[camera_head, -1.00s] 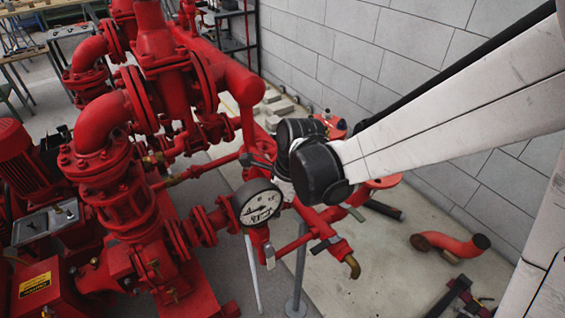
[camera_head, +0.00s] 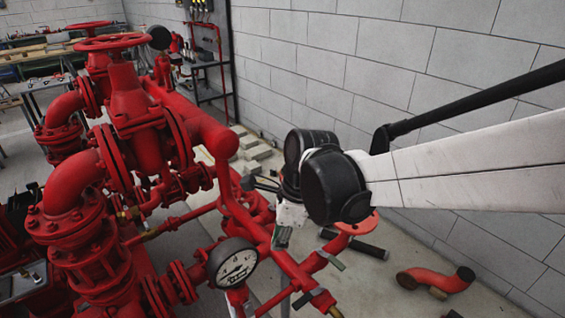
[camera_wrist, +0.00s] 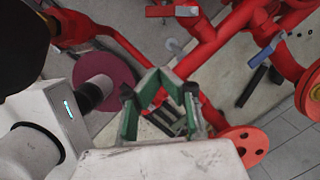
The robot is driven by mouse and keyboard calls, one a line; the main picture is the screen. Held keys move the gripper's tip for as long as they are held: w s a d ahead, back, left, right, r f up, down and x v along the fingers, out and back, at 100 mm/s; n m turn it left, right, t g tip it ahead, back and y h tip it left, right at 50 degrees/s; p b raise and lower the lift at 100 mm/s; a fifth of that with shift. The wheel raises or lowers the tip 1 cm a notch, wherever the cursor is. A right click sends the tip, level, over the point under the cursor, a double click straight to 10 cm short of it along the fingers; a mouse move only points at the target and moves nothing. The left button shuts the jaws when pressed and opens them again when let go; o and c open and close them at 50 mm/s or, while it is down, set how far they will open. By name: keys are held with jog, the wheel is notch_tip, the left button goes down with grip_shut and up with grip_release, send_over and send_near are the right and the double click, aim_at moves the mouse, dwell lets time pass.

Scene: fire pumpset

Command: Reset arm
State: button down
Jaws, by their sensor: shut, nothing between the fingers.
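My gripper (camera_wrist: 160,80) shows in the wrist view, with its green fingers drawn together and nothing held between them. It hangs above the red pipework and the floor, and I cannot tell its exact height. In the head view my white arm reaches in from the right edge to a black wrist joint. That joint stands in front of the red pipes, and the gripper is mostly hidden behind it. A round pressure gauge (camera_head: 233,263) with a white face sits below and left of the wrist joint.
Red pump pipework (camera_head: 130,110) with handwheels (camera_head: 109,42) fills the left. A grey block wall (camera_head: 380,60) stands behind and right of my arm. A loose red elbow pipe (camera_head: 437,280) lies on the floor at right. Red flanged pipe (camera_wrist: 240,145) is close in the wrist view.

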jog(key=s+d+r+n+t+h, duration=0.1)
jog(key=s+d+r+n+t, duration=0.1)
jog(key=d+n, duration=0.3)
jog(key=s+d+r+n+t+h, duration=0.1)
jog(key=s+d+r+n+t, duration=0.1)
jog(key=d+n, duration=0.4)
jog(key=s+d+r+n+t, duration=0.3)
jog(key=d+n, duration=0.3)
jog(key=d, duration=0.5)
jog(key=shift+s+d+r+h, duration=0.25)
jog(key=shift+s+h, duration=0.15)
jog(key=shift+s, duration=0.5)
jog(key=shift+a, duration=0.1)
